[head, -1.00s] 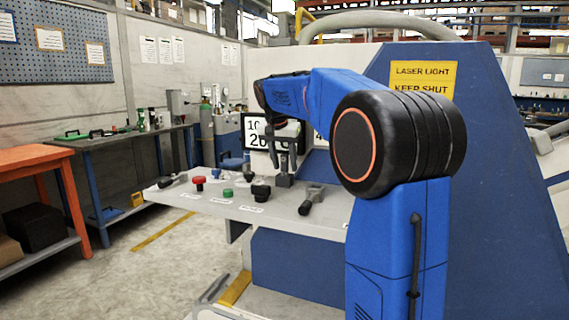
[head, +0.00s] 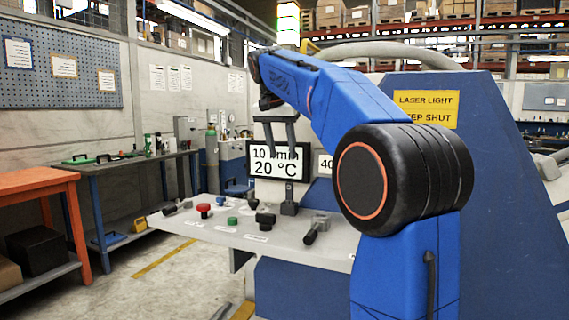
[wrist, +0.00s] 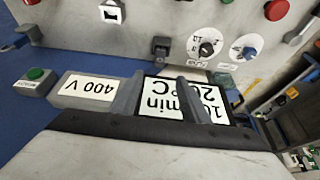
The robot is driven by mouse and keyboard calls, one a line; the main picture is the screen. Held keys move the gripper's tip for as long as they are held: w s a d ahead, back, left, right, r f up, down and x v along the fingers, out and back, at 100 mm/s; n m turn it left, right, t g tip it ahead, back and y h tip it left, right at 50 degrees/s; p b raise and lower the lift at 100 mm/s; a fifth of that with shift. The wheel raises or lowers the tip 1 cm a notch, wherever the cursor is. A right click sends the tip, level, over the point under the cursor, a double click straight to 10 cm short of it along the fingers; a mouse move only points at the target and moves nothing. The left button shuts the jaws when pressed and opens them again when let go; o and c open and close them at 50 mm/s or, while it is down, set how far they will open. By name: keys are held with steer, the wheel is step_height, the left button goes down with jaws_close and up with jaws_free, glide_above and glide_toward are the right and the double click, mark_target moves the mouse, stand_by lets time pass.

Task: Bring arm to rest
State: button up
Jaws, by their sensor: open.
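My blue arm (head: 345,98) stands at the right of the head view, its upper link sloping up and left from the black elbow joint (head: 405,180). My gripper (head: 282,148) hangs down from its end, in front of the display (head: 265,166) reading "20 °C". The two fingers are apart, with nothing between them. In the wrist view the fingers (wrist: 158,80) overlap the upside-down display (wrist: 165,112). Whether they touch it cannot be told, but nothing is held.
Below the gripper, a sloped grey panel (head: 190,229) carries a red button (head: 204,208), a green button (head: 232,221) and a black lever (head: 314,231). A blue housing (head: 500,220) stands behind the arm. An orange bench (head: 35,183) is at far left; floor between is clear.

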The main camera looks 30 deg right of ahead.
steer(key=shift+s+a+r, duration=0.15)
steer(key=shift+a+r, duration=0.05)
steer(key=shift+r, duration=0.5)
steer(key=s+a+f+n+y, duration=0.1)
steer(key=s+a+f+n, duration=0.2)
steer(key=s+f, duration=0.9)
steer(key=s+a+f+n+t+y, duration=0.1)
steer(key=s+a+f+n, duration=0.3)
steer(key=s+f, duration=0.7)
steer(key=s+a+f+n+t+y, duration=0.1)
steer(key=s+a+f+n, duration=0.2)
steer(key=s+f, duration=0.9)
steer(key=a+f, duration=0.3)
steer(key=shift+s+a+f+y, duration=0.15)
steer(key=shift+s+f+y, duration=0.1)
steer(key=shift+s+y, duration=0.1)
